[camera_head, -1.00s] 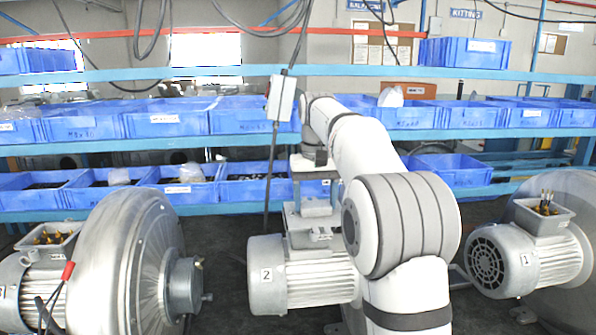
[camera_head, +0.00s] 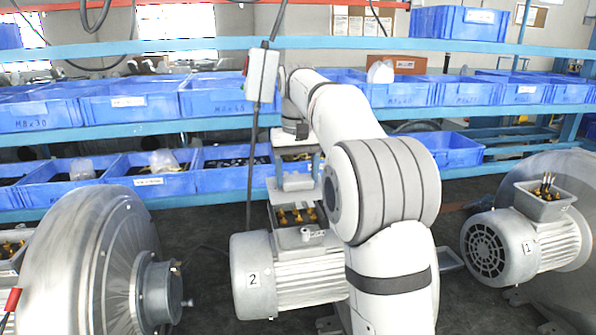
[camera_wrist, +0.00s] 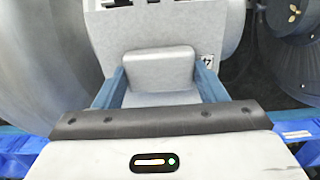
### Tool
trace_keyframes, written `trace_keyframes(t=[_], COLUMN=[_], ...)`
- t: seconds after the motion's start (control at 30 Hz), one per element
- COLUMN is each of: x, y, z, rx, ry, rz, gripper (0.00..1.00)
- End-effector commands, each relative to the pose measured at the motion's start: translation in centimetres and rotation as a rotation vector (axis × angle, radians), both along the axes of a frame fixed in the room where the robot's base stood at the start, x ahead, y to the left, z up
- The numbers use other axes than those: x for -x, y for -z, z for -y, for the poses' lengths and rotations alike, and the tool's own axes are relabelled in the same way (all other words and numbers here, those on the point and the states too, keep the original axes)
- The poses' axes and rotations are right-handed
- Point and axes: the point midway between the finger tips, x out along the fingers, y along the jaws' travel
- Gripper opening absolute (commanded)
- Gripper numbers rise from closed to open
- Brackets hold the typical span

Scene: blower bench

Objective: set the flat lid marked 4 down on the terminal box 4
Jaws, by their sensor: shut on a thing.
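My gripper (camera_head: 296,168) is shut on the raised block of a flat grey lid (camera_head: 296,196). In the wrist view, the blue fingers of my gripper (camera_wrist: 160,72) clasp the block from both sides, and the lid (camera_wrist: 160,99) lies under it. In the head view, an open grey terminal box (camera_head: 303,236) with brass terminals sits on the motor labelled 2 (camera_head: 275,278). The lid appears above and behind the box opening, apart from it. The box's front label is too small to read.
A motor labelled 1 (camera_head: 528,245) with an open terminal box (camera_head: 545,207) stands at the right. A large round blower housing (camera_head: 85,265) stands at the left. Shelves of blue bins (camera_head: 230,97) run behind. A grey switch box (camera_head: 262,75) hangs on a cable near my arm.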

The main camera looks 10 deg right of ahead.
Motion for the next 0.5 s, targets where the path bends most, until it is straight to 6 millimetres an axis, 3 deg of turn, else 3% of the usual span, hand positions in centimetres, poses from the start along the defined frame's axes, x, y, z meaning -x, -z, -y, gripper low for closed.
trace_keyframes(t=[0.5], x=[0.0], y=[4.0], z=[0.1], rx=[0.000], ry=[0.002], rz=[0.002], gripper=[0.39])
